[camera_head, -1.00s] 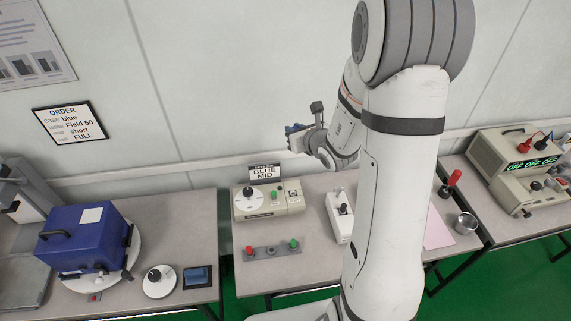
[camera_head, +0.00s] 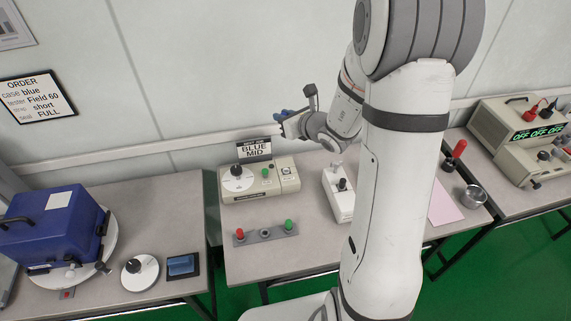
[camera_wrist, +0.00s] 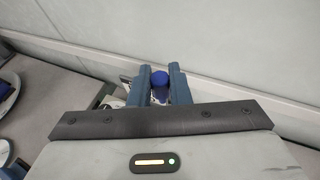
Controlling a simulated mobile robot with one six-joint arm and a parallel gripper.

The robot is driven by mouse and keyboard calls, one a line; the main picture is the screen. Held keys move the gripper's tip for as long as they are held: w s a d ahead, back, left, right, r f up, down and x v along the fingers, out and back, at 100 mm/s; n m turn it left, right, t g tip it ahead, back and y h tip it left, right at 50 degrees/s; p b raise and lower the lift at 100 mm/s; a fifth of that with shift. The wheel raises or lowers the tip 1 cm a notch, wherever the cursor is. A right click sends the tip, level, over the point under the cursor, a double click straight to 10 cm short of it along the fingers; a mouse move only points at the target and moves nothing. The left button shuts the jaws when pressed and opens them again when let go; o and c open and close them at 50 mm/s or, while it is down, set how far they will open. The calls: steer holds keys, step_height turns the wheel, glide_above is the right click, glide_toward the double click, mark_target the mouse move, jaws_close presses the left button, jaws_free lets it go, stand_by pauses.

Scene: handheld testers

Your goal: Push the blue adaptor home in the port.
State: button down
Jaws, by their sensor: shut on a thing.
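The blue adaptor (camera_wrist: 160,80) shows as a rounded blue end between the two dark blue fingers of my gripper (camera_wrist: 161,88) in the wrist view. The fingers are shut on it, and its lower part is pale and partly hidden. In the head view my gripper (camera_head: 284,118) is in the air, above and behind the beige tester (camera_head: 258,193) with the "BLUE MID" sign (camera_head: 254,149). The tester has a dial, a green button and a small panel (camera_head: 289,177) at its right. I cannot tell which part is the port. The adaptor is apart from the tester.
A white device with a black knob (camera_head: 341,186) stands right of the tester. A button strip (camera_head: 266,234) lies in front. A blue case (camera_head: 53,226) is on the left table. A metal cup (camera_head: 473,196) and pink sheet (camera_head: 444,204) lie right of my arm.

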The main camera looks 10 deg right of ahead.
steer(key=n+g+y+b, duration=0.1)
steer(key=n+y+b, duration=0.1)
steer(key=b, duration=1)
glide_above(287, 166)
steer(key=s, duration=0.2)
step_height(287, 166, down, 11)
steer(key=shift+s+a+f+b, duration=0.15)
steer(key=shift+a+f+b, duration=0.15)
steer(key=shift+f, duration=0.15)
step_height(287, 166, down, 5)
steer(key=b, duration=0.5)
steer(key=shift+r, duration=0.2)
steer(key=shift+s+f+b, duration=0.1)
steer(key=shift+f+b, duration=1.45)
steer(key=shift+b, duration=0.35)
